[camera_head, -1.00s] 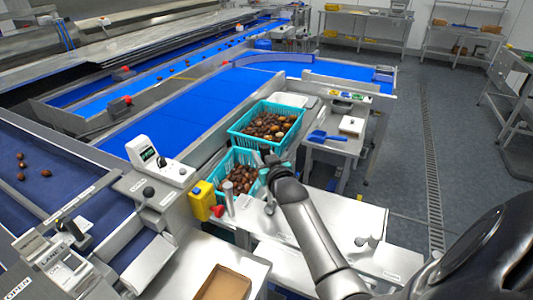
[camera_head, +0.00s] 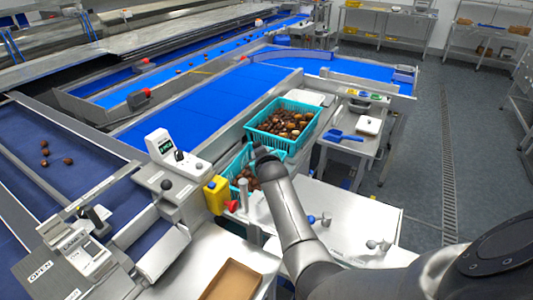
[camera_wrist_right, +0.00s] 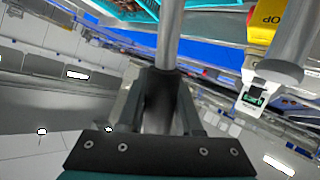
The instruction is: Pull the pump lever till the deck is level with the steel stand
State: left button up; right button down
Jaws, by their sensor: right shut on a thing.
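My right gripper (camera_wrist_right: 165,88) is shut on a grey metal bar (camera_wrist_right: 170,38) that runs up between its fingers in the wrist view, apparently the pump lever. In the head view my right arm reaches in from the lower right and hides its fingers and the lever. Its end covers part of the lower teal crate (camera_head: 232,165) of dates. A second teal crate (camera_head: 252,138) of dates stands just behind. Which surface is the deck, and whether it is level with a stand, I cannot tell. A steel top (camera_head: 375,220) lies right of my arm. My left gripper is out of view.
A yellow box (camera_head: 216,194) and a red knob (camera_head: 231,206) sit left of my arm. A steel side table (camera_head: 352,150) with a blue scoop (camera_head: 343,136) stands to the right. A brown tray (camera_head: 232,283) lies at the front. The grey floor at right is open.

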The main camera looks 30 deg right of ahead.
jog(key=shift+w+a, duration=0.2)
jog(key=shift+a, duration=0.1)
jog(key=shift+w+a+f, duration=0.2)
jog(key=shift+w, duration=0.1)
jog(key=s, duration=0.1)
jog(key=s+d+r+p, duration=0.1)
jog(key=t, duration=0.1)
jog(key=shift+s+d+r+m, duration=0.3)
jog(key=shift+s+d+m, duration=0.05)
jog(key=shift+s+m, duration=0.05)
jog(key=shift+s+d+r+m+t, duration=0.15)
jog(key=shift+s+d+m+t, duration=0.15)
jog(key=shift+s, duration=0.25)
jog(key=shift+s+d+r+m+t, duration=0.2)
jog(key=shift+s+d+t, duration=0.1)
jog(key=shift+s, duration=0.2)
jog(key=shift+s+d+r+m+t, duration=0.2)
jog(key=shift+s+d+t, duration=0.1)
jog(key=shift+s, duration=0.25)
